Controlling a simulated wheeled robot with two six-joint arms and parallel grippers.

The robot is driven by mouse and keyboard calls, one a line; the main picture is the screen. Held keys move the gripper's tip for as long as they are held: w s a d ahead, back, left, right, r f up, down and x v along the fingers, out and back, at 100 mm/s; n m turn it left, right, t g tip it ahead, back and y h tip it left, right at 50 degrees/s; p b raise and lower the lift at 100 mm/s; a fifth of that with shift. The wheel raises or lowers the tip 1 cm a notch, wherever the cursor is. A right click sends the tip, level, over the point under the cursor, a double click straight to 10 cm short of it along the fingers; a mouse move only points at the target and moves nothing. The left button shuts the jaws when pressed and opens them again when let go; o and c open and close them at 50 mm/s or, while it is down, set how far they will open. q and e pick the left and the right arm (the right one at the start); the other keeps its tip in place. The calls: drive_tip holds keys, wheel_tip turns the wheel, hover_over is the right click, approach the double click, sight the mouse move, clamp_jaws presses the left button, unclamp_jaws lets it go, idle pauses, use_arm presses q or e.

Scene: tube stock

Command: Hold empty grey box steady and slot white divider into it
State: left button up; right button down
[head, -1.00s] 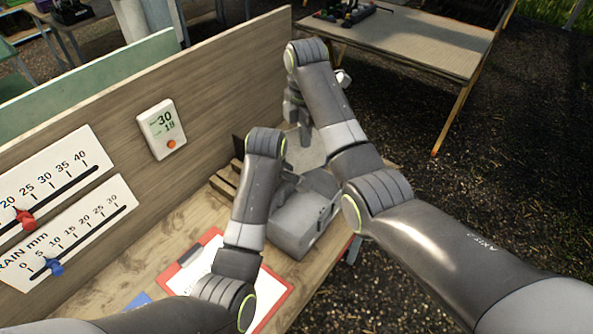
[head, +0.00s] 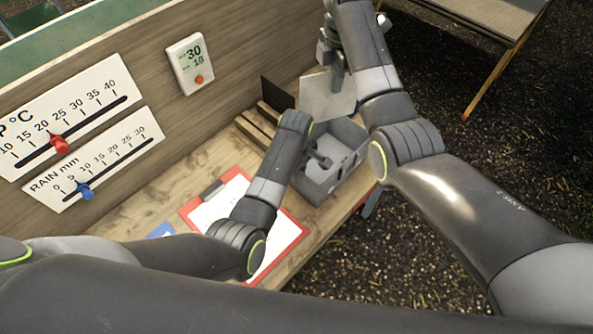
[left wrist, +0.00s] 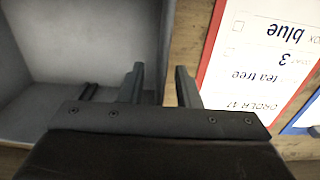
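The empty grey box (head: 354,133) stands on the bench near its front edge, open side up. My left gripper (head: 322,160) is at its left wall. In the left wrist view, the two fingers (left wrist: 160,88) straddle the wall of the box (left wrist: 90,40), one inside and one outside, with a gap on the inner side. My right gripper (head: 337,78) is over a pale flat panel (head: 322,102), likely the white divider, behind the box. The fingers overlap the panel, and I cannot tell whether they grip it.
A wooden slotted rack (head: 254,127) with a dark panel (head: 277,93) stands left of the pale panel. A red clipboard (head: 284,242) with an order sheet lies in front of the box. An upright board (head: 235,60) with gauges closes off the back.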

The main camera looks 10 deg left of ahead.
use_arm(q)
clamp_jaws()
